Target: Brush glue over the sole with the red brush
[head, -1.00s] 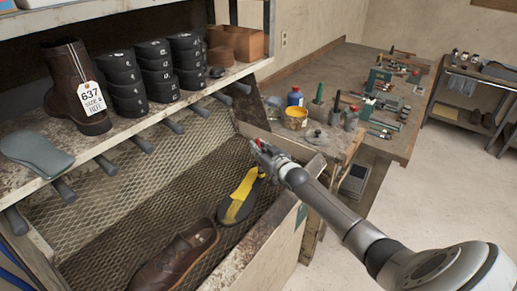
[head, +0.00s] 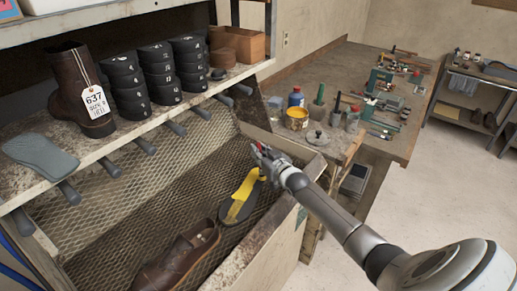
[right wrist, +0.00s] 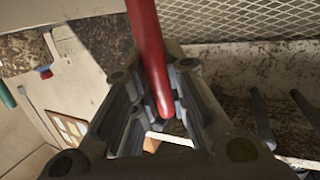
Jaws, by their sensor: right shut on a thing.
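A dark sole (head: 227,213) lies in the mesh-lined bin, with a yellow coat of glue (head: 243,194) over part of its face. My right gripper (head: 262,154) is above the far end of the sole. It is shut on the red brush, whose red handle (right wrist: 147,45) stands between the fingers in the right wrist view. In the head view only a bit of red shows at the fingers. The bristles are hard to tell from the yellow, so I cannot tell whether they touch the sole. My left gripper is not in view.
A brown shoe (head: 180,258) lies in the bin in front of the sole. The bin's wooden wall (head: 250,250) runs under my right arm. A yellow pot (head: 297,118) and bottles stand on the bench behind. A shelf with a tagged boot (head: 75,85) overhangs the bin's left side.

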